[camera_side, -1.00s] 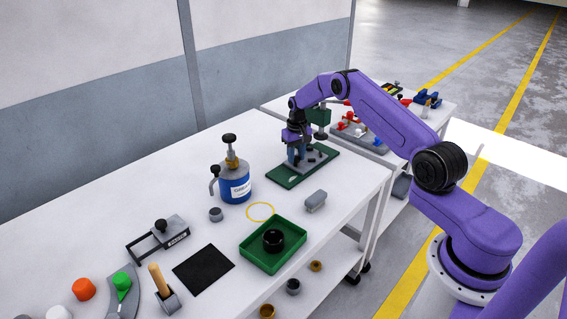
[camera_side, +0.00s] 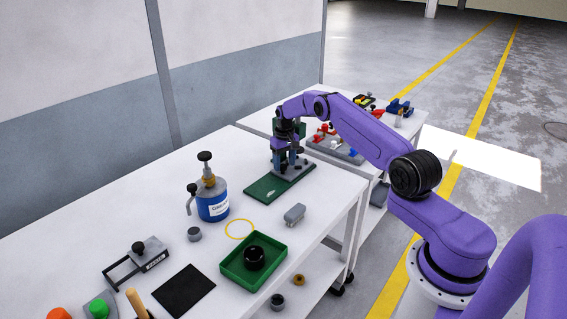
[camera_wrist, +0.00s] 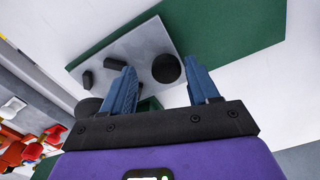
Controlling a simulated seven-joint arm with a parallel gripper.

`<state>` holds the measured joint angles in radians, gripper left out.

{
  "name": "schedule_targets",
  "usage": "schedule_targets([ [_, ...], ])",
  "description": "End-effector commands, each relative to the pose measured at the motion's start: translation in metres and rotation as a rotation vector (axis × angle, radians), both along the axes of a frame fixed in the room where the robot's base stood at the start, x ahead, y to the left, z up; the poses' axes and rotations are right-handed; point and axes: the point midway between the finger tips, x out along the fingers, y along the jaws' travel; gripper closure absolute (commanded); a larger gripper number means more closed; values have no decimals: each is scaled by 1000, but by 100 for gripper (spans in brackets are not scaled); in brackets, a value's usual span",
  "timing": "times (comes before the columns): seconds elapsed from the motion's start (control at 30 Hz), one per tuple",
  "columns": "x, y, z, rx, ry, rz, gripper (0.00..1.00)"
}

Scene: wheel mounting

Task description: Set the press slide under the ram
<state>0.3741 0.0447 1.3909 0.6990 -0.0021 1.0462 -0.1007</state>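The press has a green base board (camera_side: 265,190), which also fills much of the wrist view (camera_wrist: 225,45). A grey slide plate (camera_wrist: 147,45) lies on it, bearing a round black disc (camera_wrist: 166,68) and two small black pegs. In the side view the grey plate (camera_side: 305,167) is partly hidden by my gripper (camera_side: 290,164). The green press head (camera_side: 301,126) shows just behind my wrist. In the wrist view the blue fingers of my gripper (camera_wrist: 160,66) stand apart, on either side of the disc, with no clear contact. The ram is not clearly visible.
A blue gas bottle (camera_side: 212,205), a grey block (camera_side: 295,214), a yellow ring (camera_side: 239,229) and a green tray (camera_side: 272,262) lie nearer on the white table. A second table with red and blue clamps (camera_side: 325,135) stands behind the press.

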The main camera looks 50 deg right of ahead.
Motion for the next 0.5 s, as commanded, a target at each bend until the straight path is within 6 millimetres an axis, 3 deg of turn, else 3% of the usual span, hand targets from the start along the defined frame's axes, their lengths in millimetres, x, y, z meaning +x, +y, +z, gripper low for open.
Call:
schedule_targets([
  [0.27, 0, 2, 5, 3, 2, 2, 40],
  [0.5, 1, 2, 45, 1, -1, 2, 40],
])
